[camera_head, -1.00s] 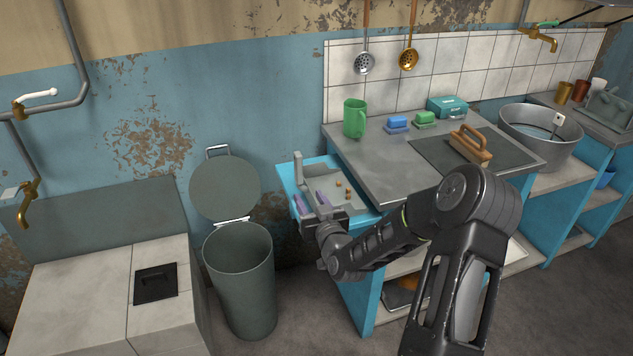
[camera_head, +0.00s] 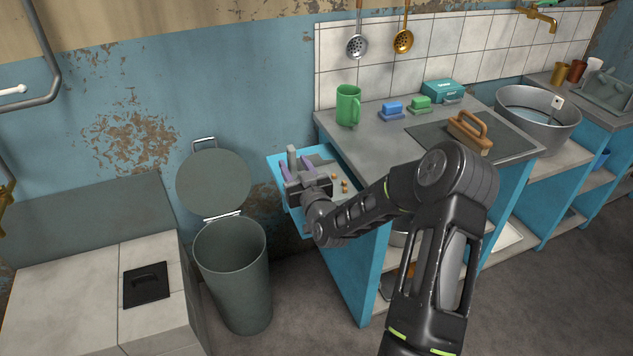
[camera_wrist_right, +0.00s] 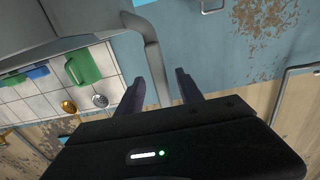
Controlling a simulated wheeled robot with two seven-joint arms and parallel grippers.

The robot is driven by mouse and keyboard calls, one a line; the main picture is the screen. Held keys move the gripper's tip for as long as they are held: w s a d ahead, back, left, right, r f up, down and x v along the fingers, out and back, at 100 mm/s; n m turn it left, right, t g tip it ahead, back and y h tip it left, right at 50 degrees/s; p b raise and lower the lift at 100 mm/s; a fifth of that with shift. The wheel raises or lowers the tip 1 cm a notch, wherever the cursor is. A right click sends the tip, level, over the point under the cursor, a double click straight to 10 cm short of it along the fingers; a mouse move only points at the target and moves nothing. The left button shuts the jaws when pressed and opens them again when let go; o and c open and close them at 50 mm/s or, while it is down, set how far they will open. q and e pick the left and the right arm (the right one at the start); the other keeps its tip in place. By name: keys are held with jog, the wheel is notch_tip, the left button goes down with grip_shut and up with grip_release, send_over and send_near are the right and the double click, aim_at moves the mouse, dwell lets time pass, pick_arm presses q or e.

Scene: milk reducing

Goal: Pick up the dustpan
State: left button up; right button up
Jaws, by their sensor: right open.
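The grey dustpan (camera_head: 292,154) lies on a light blue surface (camera_head: 275,159) left of the counter, its handle sticking up and its pan partly hidden by my right gripper (camera_head: 296,166). A few small brown bits sit at the pan. My right gripper is open, with one purple-grey finger on each side of the handle. In the right wrist view, the handle of the dustpan (camera_wrist_right: 158,75) stands between the two open fingers of the right gripper (camera_wrist_right: 156,82), with a visible gap on both sides.
An open grey bin (camera_head: 234,275) stands below and left of the dustpan. The grey counter (camera_head: 365,167) to the right holds a green mug (camera_head: 348,105), sponges and a wooden brush (camera_head: 470,132). A tiled block (camera_head: 80,285) is at left.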

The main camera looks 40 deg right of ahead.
jog(key=shift+p+x, duration=0.6)
jog(key=shift+x, duration=2.05)
grip_shut()
